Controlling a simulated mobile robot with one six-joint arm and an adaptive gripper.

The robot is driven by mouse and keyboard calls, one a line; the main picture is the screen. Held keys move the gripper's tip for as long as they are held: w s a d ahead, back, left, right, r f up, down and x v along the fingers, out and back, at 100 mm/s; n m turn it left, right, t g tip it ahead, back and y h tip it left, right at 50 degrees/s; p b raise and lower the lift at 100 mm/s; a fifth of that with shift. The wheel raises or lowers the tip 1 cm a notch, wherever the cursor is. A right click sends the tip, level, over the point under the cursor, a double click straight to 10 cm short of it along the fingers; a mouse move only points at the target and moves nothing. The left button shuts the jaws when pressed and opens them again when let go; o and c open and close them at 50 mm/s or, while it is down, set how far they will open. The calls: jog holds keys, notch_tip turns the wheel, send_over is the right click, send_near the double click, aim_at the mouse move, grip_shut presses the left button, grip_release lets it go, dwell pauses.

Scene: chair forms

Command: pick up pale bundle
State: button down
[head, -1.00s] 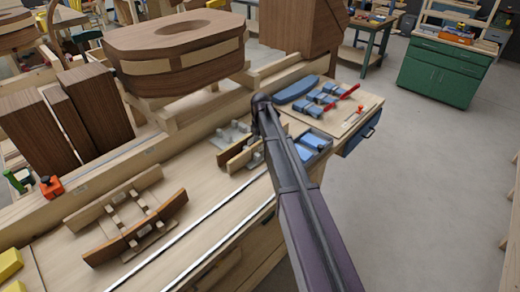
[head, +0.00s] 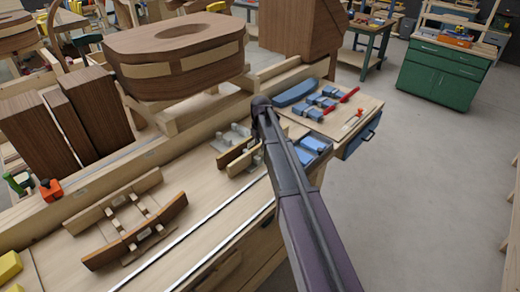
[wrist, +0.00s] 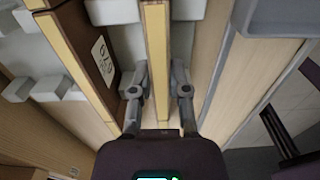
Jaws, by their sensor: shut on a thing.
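The pale bundle (wrist: 156,30) is a narrow, upright pale wooden piece with a yellowish top edge in the wrist view. My gripper (wrist: 159,75) has one finger on each side of it and is shut on it. In the head view the pale bundle (head: 243,165) shows in part beside the end of my arm, at a grey fixture on the bench. My arm hides the fingers there. I cannot tell whether the bundle is clear of the bench.
A dark brown labelled board (wrist: 85,50) stands close left of the bundle. A blue-grey tray (wrist: 275,20) lies to the right. A curved brown form (head: 135,235) and a metal rail (head: 200,235) are on the bench (head: 200,190). The floor at right is clear.

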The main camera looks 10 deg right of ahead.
jog(key=shift+r, duration=0.15)
notch_tip(320, 180, up, 10)
jog(key=p, duration=1)
jog(key=shift+f, duration=0.2)
dwell(0.6)
